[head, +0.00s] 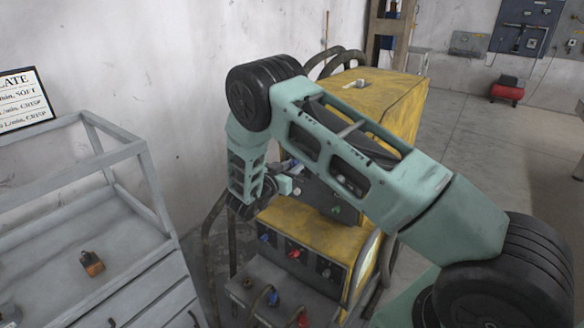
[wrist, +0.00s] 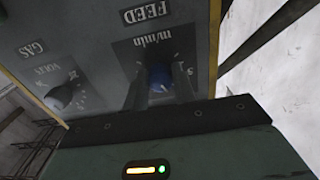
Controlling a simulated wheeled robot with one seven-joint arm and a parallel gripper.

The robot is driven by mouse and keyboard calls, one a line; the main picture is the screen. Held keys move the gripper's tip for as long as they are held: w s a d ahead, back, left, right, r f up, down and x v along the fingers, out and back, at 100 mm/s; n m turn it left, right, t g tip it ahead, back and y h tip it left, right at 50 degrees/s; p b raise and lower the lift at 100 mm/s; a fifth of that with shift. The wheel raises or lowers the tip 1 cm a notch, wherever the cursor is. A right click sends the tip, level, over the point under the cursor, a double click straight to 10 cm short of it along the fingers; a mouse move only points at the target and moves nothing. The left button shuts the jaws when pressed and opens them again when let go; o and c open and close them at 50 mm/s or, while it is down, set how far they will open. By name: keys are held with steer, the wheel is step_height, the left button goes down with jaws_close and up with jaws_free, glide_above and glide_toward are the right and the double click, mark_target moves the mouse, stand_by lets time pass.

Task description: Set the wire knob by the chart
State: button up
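The yellow welding machine (head: 400,95) stands in the middle of the head view, partly hidden behind my arm. In the wrist view its grey panel appears upside down, with a blue knob (wrist: 160,77) by the words FEED and m/min. My gripper (wrist: 160,84) is at this knob, one finger on each side; I cannot tell whether they press on it. My gripper also shows at the panel in the head view (head: 284,186). The framed chart (head: 24,101) is at the far left, cut off by the edge.
Cables and coloured connectors (head: 265,238) are low on the machine. A red compressor (head: 507,90) stands by the back wall. Open floor lies to the right.

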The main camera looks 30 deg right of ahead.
steer(key=shift+c, duration=0.6)
steer(key=shift+f+m+b, duration=0.1)
steer(key=shift+m+b, duration=0.2)
steer(key=shift+b, duration=0.25)
steer(key=m+b, duration=1.4)
steer(key=b, duration=0.9)
steer(key=shift+b, duration=0.3)
steer(key=o, duration=1)
